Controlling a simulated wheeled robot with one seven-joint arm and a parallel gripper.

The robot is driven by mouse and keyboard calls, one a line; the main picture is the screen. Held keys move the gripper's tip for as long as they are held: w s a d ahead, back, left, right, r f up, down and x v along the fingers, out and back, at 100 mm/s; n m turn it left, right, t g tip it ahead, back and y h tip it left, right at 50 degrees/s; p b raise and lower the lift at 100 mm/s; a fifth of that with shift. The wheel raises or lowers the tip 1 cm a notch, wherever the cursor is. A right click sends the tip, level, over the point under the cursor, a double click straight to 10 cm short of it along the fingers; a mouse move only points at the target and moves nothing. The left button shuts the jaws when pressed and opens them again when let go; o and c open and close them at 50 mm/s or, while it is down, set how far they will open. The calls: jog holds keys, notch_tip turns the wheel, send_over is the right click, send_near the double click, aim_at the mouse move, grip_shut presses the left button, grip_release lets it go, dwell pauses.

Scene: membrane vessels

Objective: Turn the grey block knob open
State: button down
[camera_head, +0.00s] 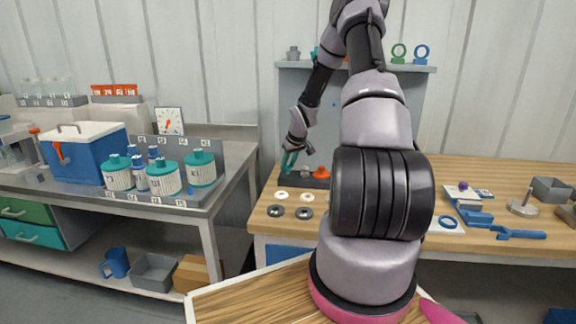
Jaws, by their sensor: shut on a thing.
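A low dark grey block (318,183) lies near the left back part of the wooden bench. A round orange-red part (321,173) stands on it, with a small light grey part (306,170) just left of that. My gripper (289,163) reaches down at the left end of the block, with teal at its tip. It is shut on what appears to be the block's knob. The grip is small in the picture, and the knob's angle cannot be made out.
Several round discs (276,211) lie in front of the block. A grey shelf (416,68) with small parts stands behind. Blue tools (518,233) lie at right. The left bench holds a blue cooler (88,160) and several teal-capped vessels (163,179).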

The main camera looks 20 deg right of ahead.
jog(key=shift+d+n+y, duration=0.1)
jog(key=shift+n+y, duration=0.3)
jog(key=shift+n, duration=0.7)
jog(key=c, duration=0.5)
grip_release()
jog(key=shift+g, duration=0.3)
jog(key=v, duration=1)
jog(key=shift+s+d+r, duration=0.1)
jog(key=shift+s+r, duration=0.1)
jog(key=shift+r, duration=0.15)
